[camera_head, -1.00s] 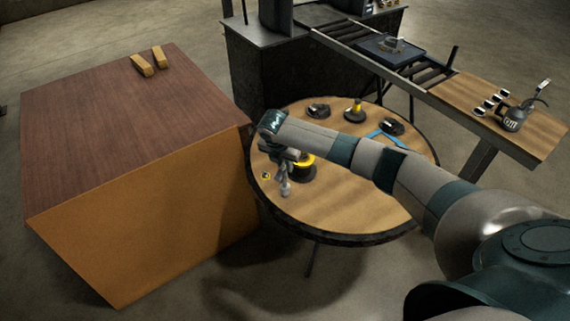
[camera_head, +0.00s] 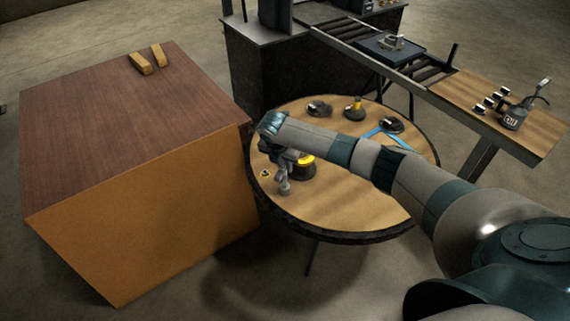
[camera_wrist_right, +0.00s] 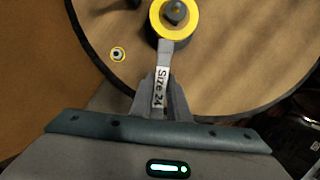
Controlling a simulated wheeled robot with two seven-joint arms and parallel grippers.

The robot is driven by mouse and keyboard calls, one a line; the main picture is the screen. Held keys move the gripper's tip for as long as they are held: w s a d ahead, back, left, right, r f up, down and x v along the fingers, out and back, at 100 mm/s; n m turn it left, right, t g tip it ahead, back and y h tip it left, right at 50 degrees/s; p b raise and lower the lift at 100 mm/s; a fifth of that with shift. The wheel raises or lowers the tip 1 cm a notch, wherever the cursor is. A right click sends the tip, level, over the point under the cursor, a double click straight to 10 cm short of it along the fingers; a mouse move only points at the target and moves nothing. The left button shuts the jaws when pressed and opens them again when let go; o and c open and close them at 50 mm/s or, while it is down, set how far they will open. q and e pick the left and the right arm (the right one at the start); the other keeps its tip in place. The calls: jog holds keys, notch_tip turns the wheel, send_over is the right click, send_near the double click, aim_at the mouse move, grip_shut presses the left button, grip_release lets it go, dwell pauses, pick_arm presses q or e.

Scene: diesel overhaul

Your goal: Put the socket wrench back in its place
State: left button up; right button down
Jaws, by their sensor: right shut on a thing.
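My right gripper (camera_head: 284,188) is over the left side of the round table and also shows in the right wrist view (camera_wrist_right: 162,98). It is shut on the socket wrench (camera_wrist_right: 161,82), a grey bar with a white "Size 24" label. The wrench's far end meets the edge of a black round stand with a yellow ring (camera_wrist_right: 184,31) and a dark knob in its middle. I cannot tell whether they touch. In the head view this stand (camera_head: 306,170) is partly hidden behind the gripper. My left gripper is not in view.
The round table (camera_head: 345,210) also holds a small ring-shaped part (camera_head: 265,173), another yellow-topped stand (camera_head: 354,109), dark parts (camera_head: 318,109) and a blue frame (camera_head: 385,138). A large brown box (camera_head: 110,110) stands close on the left. The table's front is clear.

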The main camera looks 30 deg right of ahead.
jog(key=shift+f, duration=0.45)
jog(key=c, duration=1)
grip_release()
jog(key=shift+f, duration=0.1)
jog(key=shift+c, duration=0.2)
notch_tip(320, 180, up, 7)
jog(key=p, duration=0.5)
jog(key=shift+f+p, duration=0.2)
jog(key=shift+p, duration=0.2)
jog(key=shift+r+p, duration=0.4)
jog(key=shift+r, duration=0.85)
